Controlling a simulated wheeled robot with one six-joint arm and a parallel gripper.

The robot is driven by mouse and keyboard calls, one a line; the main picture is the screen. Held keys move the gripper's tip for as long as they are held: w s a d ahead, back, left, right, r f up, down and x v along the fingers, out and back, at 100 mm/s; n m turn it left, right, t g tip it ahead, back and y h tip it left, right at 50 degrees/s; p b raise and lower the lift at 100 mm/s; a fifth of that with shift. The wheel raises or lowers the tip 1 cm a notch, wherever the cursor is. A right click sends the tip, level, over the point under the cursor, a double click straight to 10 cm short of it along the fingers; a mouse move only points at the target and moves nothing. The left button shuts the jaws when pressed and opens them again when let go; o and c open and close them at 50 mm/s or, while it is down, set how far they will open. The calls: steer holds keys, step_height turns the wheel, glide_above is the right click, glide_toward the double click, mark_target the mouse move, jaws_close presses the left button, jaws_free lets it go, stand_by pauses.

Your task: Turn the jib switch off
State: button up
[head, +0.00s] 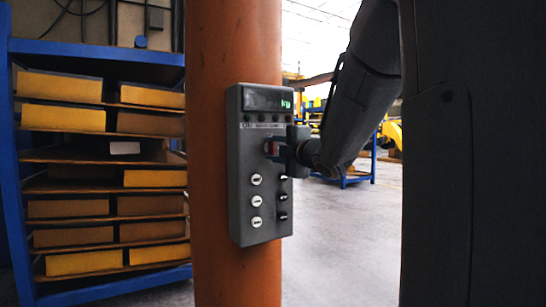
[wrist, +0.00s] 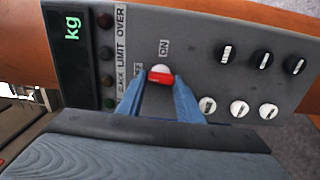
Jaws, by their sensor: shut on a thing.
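The grey control box (head: 240,200) is mounted on an orange column. The switch is a small red handle (wrist: 160,77) on the box face, also visible in the head view (head: 271,147). My gripper (wrist: 159,84) is shut on the red handle, with one blue-grey finger on each side. In the wrist view, an ON label (wrist: 163,47) sits just above the handle. Another label left of it is partly hidden by a finger; its end reads like "FF". I cannot tell which label the handle points to.
Several white knobs (head: 256,201) and black knobs (head: 283,197) sit lower on the box. A lit kg display (head: 267,100) is at its top. The orange column (head: 235,40) stands behind. A blue rack (head: 100,290) with yellow blocks is at left; open floor (head: 345,240) is at right.

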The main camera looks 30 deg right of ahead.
steer(key=shift+n, duration=0.3)
steer(key=o, duration=1.1)
steer(key=s, duration=0.8)
steer(key=shift+d, duration=0.1)
steer(key=shift+w, duration=0.1)
